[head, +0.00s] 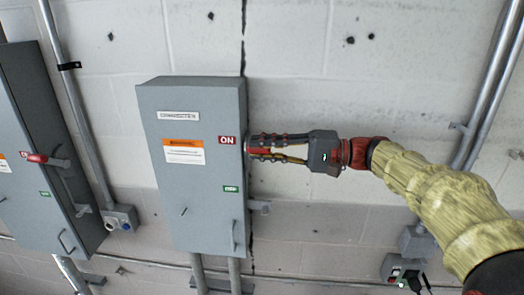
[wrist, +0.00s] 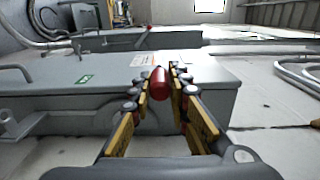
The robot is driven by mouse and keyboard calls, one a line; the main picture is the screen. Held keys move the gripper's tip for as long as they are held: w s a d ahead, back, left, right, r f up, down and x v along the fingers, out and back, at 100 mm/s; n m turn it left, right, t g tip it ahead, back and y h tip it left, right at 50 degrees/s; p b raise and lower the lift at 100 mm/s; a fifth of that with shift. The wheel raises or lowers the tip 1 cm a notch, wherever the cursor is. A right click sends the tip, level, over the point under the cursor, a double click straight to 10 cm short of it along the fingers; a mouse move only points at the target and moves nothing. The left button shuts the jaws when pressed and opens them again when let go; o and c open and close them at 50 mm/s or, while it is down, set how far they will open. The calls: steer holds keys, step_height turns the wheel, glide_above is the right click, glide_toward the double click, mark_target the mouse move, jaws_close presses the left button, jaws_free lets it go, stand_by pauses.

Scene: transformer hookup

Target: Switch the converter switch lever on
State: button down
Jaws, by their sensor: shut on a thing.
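The converter box (head: 185,222) is a grey wall cabinet in the middle of the head view. It has a white nameplate (head: 178,115), a red ON label (head: 226,140) above, and a green label (head: 231,189) below on its right edge. My gripper (head: 257,147) reaches in from the right, at the height of the ON label. In the wrist view, the lever's red grip (wrist: 159,82) sits between my two fingers, which are shut on it. The rest of the lever is mostly hidden behind the fingers and the cabinet side.
Another grey cabinet (head: 35,120) with a red-gripped lever (head: 38,158) stands at the left. Conduits run along the wall on both sides, with a small box (head: 122,216) between the cabinets. The wall above my arm is clear.

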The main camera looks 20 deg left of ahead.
steer(key=shift+r, duration=0.2)
steer(key=c, duration=1.8)
jaws_free()
steer(key=shift+w, duration=0.1)
steer(key=shift+o, duration=0.7)
steer(key=shift+f, duration=0.1)
steer(key=shift+d, duration=0.1)
steer(key=v, duration=1.1)
steer(key=shift+d, duration=0.35)
steer(key=shift+w, duration=0.15)
